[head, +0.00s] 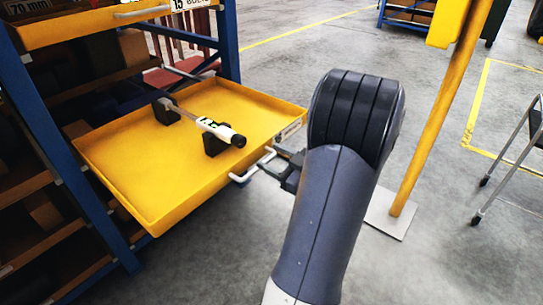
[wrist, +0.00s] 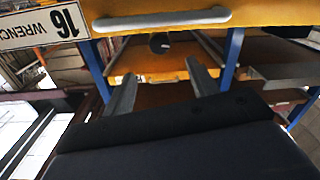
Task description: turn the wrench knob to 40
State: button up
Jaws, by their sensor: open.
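The torque wrench (head: 205,122) lies across two black rests in the pulled-out yellow drawer (head: 125,185). Its grip is white with a green marking. The black knob (head: 239,141) is at its near right end, close to the drawer front. A dark round end, probably this knob, also shows in the wrist view (wrist: 160,42). The scale is too small to read. My gripper (head: 268,168) is open and empty, at the white drawer handle (head: 240,180). In the wrist view the handle (wrist: 162,19) lies above the fingertips, not between them.
Another yellow drawer (head: 90,25) is above at the left, in a blue-framed rack (head: 45,130). A yellow post (head: 435,110) on a flat base stands right of my arm. A wheeled metal frame (head: 512,160) is farther right. The grey floor between is open.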

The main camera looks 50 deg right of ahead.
aim_at(243, 143)
jog(key=w+m, duration=0.1)
jog(key=w, duration=0.2)
jog(key=w+m, duration=0.2)
jog(key=w, duration=0.2)
jog(key=w+a+m, duration=0.1)
jog(key=w+m, duration=0.1)
jog(key=w, duration=0.2)
jog(key=shift+f+p, duration=0.15)
jog(key=shift+p, duration=0.25)
jog(key=c, duration=1)
jog(key=shift+o, duration=0.2)
jog(key=shift+f+n+b, duration=0.15)
jog(key=shift+n+b, duration=0.45)
jog(key=shift+n, duration=0.2)
jog(key=n+b, duration=0.1)
jog(key=n, duration=0.2)
